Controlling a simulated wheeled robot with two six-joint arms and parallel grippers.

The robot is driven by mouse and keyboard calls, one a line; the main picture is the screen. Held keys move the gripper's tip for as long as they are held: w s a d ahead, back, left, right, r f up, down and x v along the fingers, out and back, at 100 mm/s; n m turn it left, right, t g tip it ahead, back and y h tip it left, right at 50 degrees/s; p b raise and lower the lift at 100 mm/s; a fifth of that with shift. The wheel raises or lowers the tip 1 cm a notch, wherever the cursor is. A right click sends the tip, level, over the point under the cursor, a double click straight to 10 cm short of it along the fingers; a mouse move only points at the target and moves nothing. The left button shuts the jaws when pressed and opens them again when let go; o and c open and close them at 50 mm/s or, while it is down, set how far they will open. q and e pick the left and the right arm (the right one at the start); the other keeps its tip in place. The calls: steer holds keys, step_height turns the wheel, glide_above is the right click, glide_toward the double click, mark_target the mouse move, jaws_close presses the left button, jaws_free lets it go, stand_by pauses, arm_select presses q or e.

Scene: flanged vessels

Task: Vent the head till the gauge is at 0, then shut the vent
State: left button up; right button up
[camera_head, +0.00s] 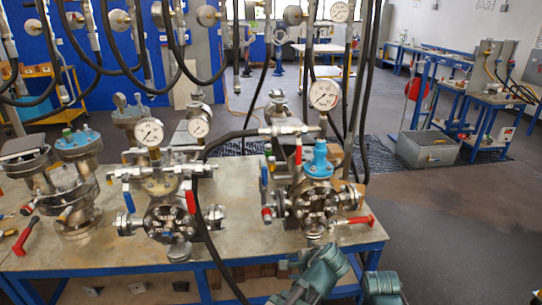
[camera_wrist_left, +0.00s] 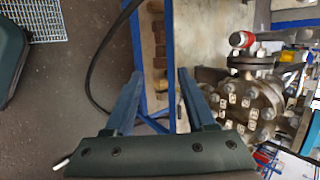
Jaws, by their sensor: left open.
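On the table stand flanged steel vessels. The right one (camera_head: 315,205) has a blue cap (camera_head: 317,160), a round dial gauge (camera_head: 323,95) on top, a red-handled valve (camera_head: 298,153) and a blue-handled one (camera_head: 264,174). The middle vessel (camera_head: 165,220) carries two gauges (camera_head: 149,132) and (camera_head: 199,123), with blue (camera_head: 129,198) and red (camera_head: 191,201) levers. The needles are too small to read, and which valve is the vent cannot be told. My left gripper (camera_wrist_left: 161,72) is open and empty at the table's edge, with a bolted flange (camera_wrist_left: 248,105) to the right of its fingers.
A black hose (camera_head: 205,220) hangs over the table's front edge, and more hoses hang overhead. More vessels (camera_head: 75,185) stand at the left. A red handle (camera_wrist_left: 242,40) lies beyond the flange in the wrist view. Floor at the right is clear up to a grey bin (camera_head: 428,148).

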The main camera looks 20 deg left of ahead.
arm_select(q)
steer(key=w+a+r+m+t+y, duration=0.3)
steer(key=w+a+r+m+y, duration=0.1)
steer(key=w+a+r+m, duration=0.3)
steer(key=m+t+y, duration=0.2)
steer(key=m+t, duration=0.3)
steer(key=m, duration=0.5)
glide_toward(265, 180)
step_height(265, 180, up, 3)
steer(key=x, duration=1.4)
steer(key=shift+p, duration=0.3)
steer(key=shift+w+d, duration=0.1)
steer(key=shift+d, duration=0.05)
steer(key=shift+c, duration=0.2)
jaws_close()
